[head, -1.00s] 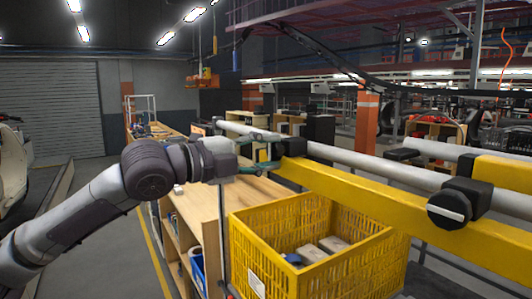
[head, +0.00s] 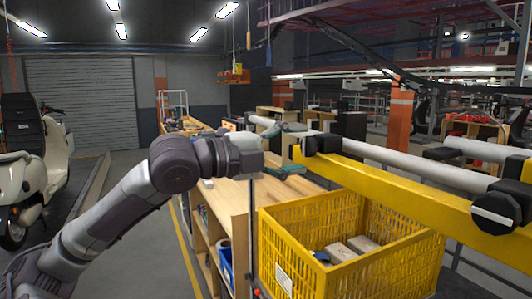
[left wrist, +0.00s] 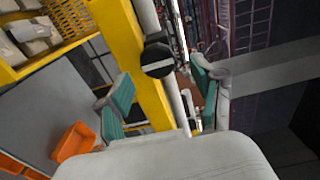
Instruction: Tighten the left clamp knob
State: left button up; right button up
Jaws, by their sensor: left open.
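The left clamp (head: 322,144) is a black block at the far left end of the yellow beam (head: 400,187). Its knob is black and dark-rimmed with a white bar across its face; it shows in the left wrist view (left wrist: 158,58), beyond and between the fingertips, apart from both. My left gripper (head: 294,151) is open and empty, just left of the clamp in the head view; its teal finger pads stand on either side of the knob in the left wrist view (left wrist: 163,88). My right gripper is not in view.
A second black knob (head: 497,212) with a white bar sits on the beam at right. A grey tube (head: 425,167) runs along the beam. A yellow crate (head: 300,240) with several boxes stands below, beside a wooden bench (head: 235,201).

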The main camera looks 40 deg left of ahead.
pick_arm(q)
jog(key=shift+s+a+f, duration=0.1)
jog(key=shift+s+a, duration=0.2)
jog(key=v, duration=0.5)
jog(key=shift+s, duration=0.1)
